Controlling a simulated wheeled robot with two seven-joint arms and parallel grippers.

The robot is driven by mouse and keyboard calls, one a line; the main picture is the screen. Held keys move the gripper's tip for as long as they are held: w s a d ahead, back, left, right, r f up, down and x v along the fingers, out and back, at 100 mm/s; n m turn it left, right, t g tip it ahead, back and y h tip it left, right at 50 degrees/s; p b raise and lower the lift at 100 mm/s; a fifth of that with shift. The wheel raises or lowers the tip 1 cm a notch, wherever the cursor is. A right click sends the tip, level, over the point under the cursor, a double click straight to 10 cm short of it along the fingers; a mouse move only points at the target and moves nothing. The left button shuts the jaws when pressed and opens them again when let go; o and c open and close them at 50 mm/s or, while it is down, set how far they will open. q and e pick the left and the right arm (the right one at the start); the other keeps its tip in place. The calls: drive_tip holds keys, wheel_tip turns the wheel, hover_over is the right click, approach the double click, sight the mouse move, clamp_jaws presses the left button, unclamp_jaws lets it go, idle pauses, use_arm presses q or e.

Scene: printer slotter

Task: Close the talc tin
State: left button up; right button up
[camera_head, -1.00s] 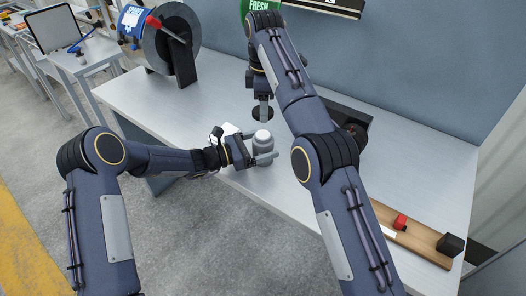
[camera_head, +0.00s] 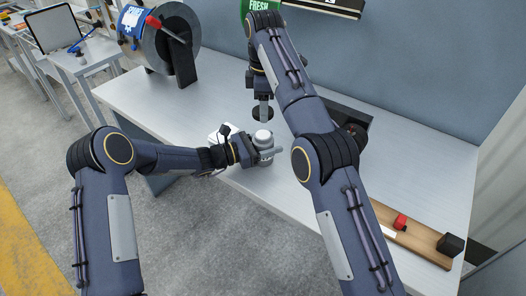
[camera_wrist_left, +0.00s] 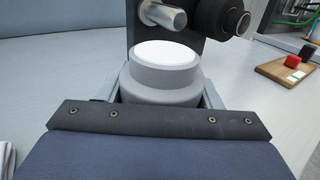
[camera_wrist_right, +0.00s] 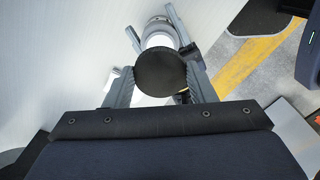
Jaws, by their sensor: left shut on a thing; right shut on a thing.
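The talc tin (camera_head: 263,138) is a grey cylinder with a paler, narrower top, upright on the bench near its front edge. My left gripper (camera_head: 266,152) is shut on the tin from the left, low on its body. In the left wrist view the tin (camera_wrist_left: 163,78) stands between the fingers, its round white top facing up. My right gripper (camera_wrist_right: 160,70) is shut on a dark round disc, perhaps the lid. In the head view this disc (camera_head: 263,113) is just behind and above the tin, apart from it. The right fingertips are partly hidden by the disc.
A wooden board (camera_head: 418,237) with a red block and a black block lies at the right of the bench. A large dark reel (camera_head: 172,45) stands at the back left. A dark tray (camera_head: 345,112) is partly hidden behind my right arm. A white item (camera_head: 214,133) is behind my left wrist.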

use_arm(q)
drive_tip(key=shift+c, duration=0.5)
use_arm(e)
hover_over(264, 134)
drive_tip(key=shift+f, duration=2.5)
drive_tip(key=shift+f, duration=0.1)
drive_tip(key=shift+f, duration=0.8)
drive_tip(key=shift+f, duration=0.55)
